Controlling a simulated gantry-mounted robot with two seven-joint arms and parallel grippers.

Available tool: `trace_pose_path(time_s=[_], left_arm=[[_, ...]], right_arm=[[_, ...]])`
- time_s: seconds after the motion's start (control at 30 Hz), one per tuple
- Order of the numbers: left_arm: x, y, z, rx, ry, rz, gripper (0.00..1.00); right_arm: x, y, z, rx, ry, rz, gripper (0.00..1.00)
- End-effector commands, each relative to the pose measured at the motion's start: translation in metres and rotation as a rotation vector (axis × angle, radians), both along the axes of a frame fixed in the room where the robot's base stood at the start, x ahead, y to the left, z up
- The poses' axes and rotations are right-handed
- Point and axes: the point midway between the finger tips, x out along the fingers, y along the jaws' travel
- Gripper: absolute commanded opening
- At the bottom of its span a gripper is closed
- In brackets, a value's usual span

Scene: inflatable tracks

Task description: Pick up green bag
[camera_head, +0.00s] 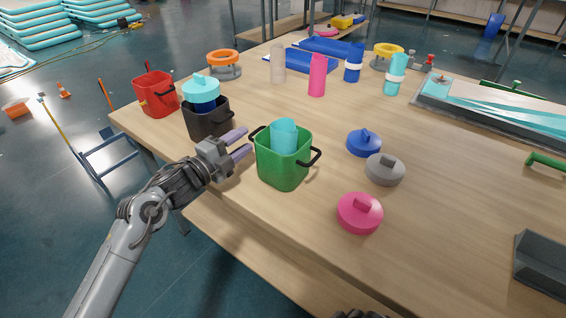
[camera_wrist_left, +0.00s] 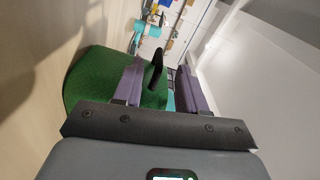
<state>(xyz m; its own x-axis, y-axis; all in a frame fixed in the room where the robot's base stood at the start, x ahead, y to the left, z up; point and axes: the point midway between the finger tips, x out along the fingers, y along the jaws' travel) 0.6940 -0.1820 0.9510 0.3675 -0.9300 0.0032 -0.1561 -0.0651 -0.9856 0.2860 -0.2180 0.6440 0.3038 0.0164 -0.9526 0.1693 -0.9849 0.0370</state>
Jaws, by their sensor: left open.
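The green bag (camera_head: 283,168) stands upright on the wooden table near its front left edge. It has a black handle on each side, and a cyan item (camera_head: 284,135) sticks out of its top. My left gripper (camera_head: 248,140) is open just left of the bag, with its purple fingertips close to the left handle. In the left wrist view the green bag (camera_wrist_left: 88,82) lies beside and behind one finger, and its black handle (camera_wrist_left: 156,68) shows between the two fingers. I cannot tell whether the fingers touch it. My right gripper is not clearly visible.
A black bag (camera_head: 207,123) with blue and cyan items and a red bag (camera_head: 156,95) stand behind my left gripper. Blue (camera_head: 364,143), grey (camera_head: 385,169) and pink (camera_head: 360,212) lids lie to the right. Bottles stand farther back. The table's (camera_head: 450,220) right front is mostly clear.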

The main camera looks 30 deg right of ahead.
Motion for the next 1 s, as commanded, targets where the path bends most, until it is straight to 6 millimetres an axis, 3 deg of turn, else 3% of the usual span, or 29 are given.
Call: trace_pose_path(time_s=[0.07, 0.3, 0.6, 0.87, 1.0], left_arm=[[0.003, -0.010, -0.004, 0.000, -0.001, -0.002, 0.41], [0.010, -0.025, -0.002, 0.001, 0.000, -0.001, 0.41], [0.011, -0.027, -0.001, 0.000, 0.000, -0.001, 0.41], [0.011, -0.027, -0.001, 0.000, 0.000, -0.001, 0.03], [0.011, -0.027, -0.001, 0.000, 0.000, -0.001, 0.00]], right_arm=[[0.000, 0.000, -0.010, -0.001, 0.000, 0.000, 0.37], [0.001, -0.001, -0.014, -0.001, -0.001, 0.000, 0.37], [0.001, 0.001, -0.014, 0.005, -0.001, -0.004, 0.37], [0.001, 0.002, -0.013, 0.009, -0.002, -0.007, 0.37], [0.001, 0.002, -0.013, 0.009, -0.003, -0.007, 0.37]])
